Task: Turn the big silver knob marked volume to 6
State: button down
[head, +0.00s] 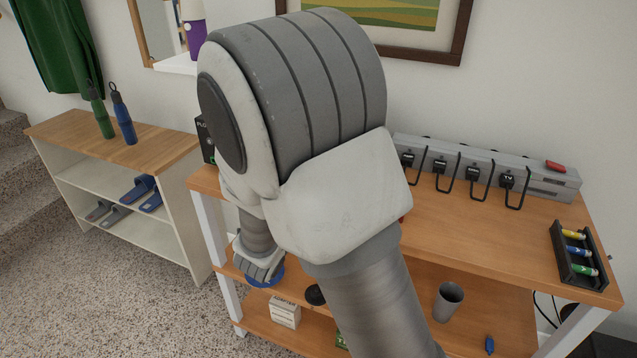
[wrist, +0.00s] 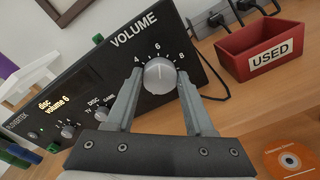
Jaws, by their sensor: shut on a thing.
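The big silver volume knob (wrist: 159,76) is on the front of a black amplifier (wrist: 98,88), under the word VOLUME, with marks 4, 6 and 8 around it. My gripper (wrist: 160,80) is shut on the knob, one finger on each side. The knob's own pointer is too small to read surely. The small display (wrist: 50,103) appears to read "disc, volume 6". In the head view only the amplifier's left edge (head: 205,138) shows; my arm hides the knob and gripper.
A power strip (head: 480,165) with several plugs and a black battery tray (head: 578,256) are on the bench's right. A low shelf (head: 115,150) stands left.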

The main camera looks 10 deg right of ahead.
jog(key=shift+c, duration=1.3)
grip_release()
jog(key=p+v, duration=0.3)
jog(key=v, duration=1.4)
jog(key=shift+s, duration=0.3)
